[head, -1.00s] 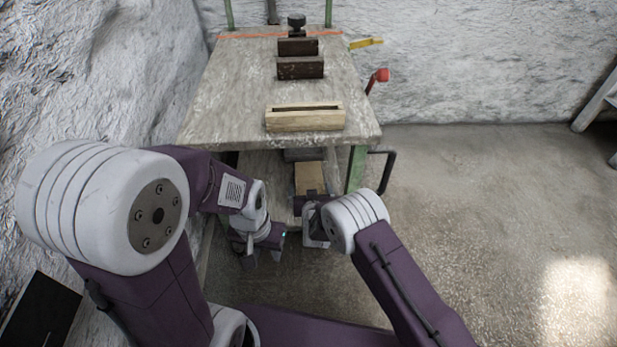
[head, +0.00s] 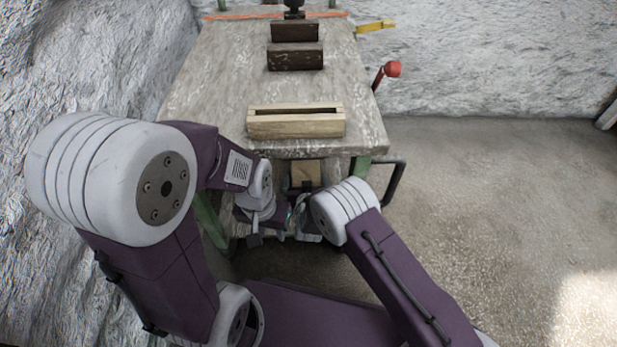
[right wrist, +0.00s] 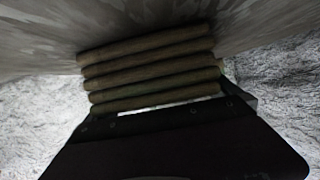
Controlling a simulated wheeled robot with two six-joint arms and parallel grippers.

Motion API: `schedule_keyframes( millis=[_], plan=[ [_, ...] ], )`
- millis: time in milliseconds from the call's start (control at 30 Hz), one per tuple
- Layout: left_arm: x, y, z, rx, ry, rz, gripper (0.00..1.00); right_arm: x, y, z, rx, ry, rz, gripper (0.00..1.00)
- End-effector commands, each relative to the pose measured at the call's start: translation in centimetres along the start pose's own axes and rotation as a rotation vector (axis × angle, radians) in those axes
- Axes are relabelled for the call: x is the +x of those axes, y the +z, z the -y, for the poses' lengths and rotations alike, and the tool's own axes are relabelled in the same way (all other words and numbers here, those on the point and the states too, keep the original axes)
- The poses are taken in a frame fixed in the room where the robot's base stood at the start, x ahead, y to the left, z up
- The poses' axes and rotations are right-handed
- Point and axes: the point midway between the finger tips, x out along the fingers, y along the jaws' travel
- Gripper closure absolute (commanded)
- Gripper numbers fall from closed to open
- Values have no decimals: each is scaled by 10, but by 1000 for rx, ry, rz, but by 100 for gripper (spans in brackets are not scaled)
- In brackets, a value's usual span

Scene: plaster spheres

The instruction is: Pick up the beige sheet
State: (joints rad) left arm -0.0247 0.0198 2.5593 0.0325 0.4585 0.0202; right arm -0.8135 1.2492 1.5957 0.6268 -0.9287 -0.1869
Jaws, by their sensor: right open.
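A flat beige piece, likely the beige sheet (head: 306,171), shows below the workbench's front edge in the head view. Its far part is hidden under the bench top. My right gripper (head: 302,187) is open at the near edge of this piece and partly covers it; whether they touch I cannot tell. My left gripper (head: 267,238) is lower and to the left, with its fingers apart and nothing seen between them. In the right wrist view, several brownish bars (right wrist: 153,68) lie beyond a dark plate; I cannot tell what they are.
The workbench (head: 225,90) overhangs the beige piece. On it stand a slotted wooden block (head: 295,125) and dark brown blocks (head: 295,58). A red-knobbed handle (head: 392,69) and black side handle (head: 398,180) stick out right. Floor on the right is clear.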

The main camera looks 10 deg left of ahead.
Motion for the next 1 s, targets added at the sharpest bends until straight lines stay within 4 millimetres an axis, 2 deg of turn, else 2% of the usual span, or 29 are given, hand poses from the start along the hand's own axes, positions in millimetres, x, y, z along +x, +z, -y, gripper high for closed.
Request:
schedule_keyframes(
  millis=[100, 300, 333, 533, 667, 1000],
  plan=[
    [-1, 0, 0, 0, 0, 0, 64, 0, 0, 0, 0, 0, 0, 3],
    [-1, 0, 0, 0, 0, 0, 64, 0, -1, 0, 0, 0, 0, 58],
    [-1, 0, 0, 0, 0, 0, 64, 0, -2, 0, 1, 0, -2, 63],
    [-2, 0, 0, 0, 0, 0, 64, 0, -2, 0, 1, 0, -1, 63],
    [-11, -1, 0, 0, 0, 0, 64, -5, -14, 0, 1, 0, -3, 63],
    [-69, -7, -1, 0, 0, 0, 64, -35, -87, 0, 1, 0, -4, 63]
  ],
)
